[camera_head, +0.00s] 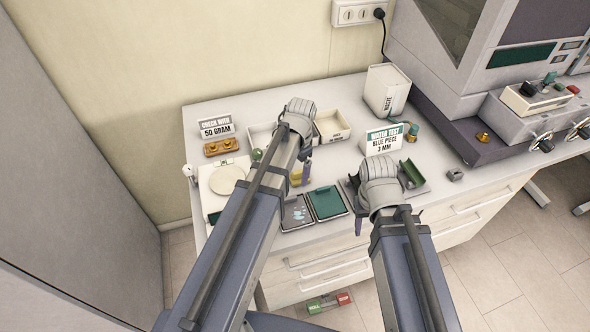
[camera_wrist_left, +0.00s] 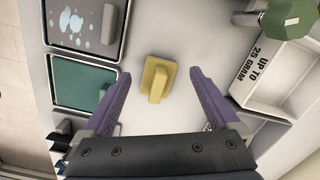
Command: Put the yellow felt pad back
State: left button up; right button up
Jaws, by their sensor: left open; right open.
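The yellow felt pad (camera_wrist_left: 157,78) is a small yellow block with a raised grip, lying on the white bench top. It is partly hidden behind my left arm in the head view (camera_head: 307,173). My left gripper (camera_wrist_left: 203,82) is open, with its purple fingers on either side of the pad and apart from it. A green pad tray (camera_wrist_left: 86,83) and a dark tray with blue droplets (camera_wrist_left: 72,28) lie beside it. In the head view my right gripper (camera_head: 357,205) is at the bench front, its fingers mostly hidden by its wrist.
A white bin labelled up to 25 gram (camera_wrist_left: 272,75) and a green knob (camera_wrist_left: 288,17) are close to my left gripper. A water test sign (camera_head: 384,140), a waste bin (camera_head: 387,92) and a green holder (camera_head: 411,174) stand to the right. A round scale plate (camera_head: 227,180) is at left.

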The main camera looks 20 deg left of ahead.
aim_at(297, 172)
pick_arm(q)
notch_tip(297, 172, up, 10)
jog(key=p, duration=0.9)
jog(key=s+d+n, duration=0.3)
jog(key=s+d, duration=0.8)
jog(key=s, duration=0.2)
jog(key=shift+s+d+y, duration=0.25)
jog(key=shift+d+y, duration=0.05)
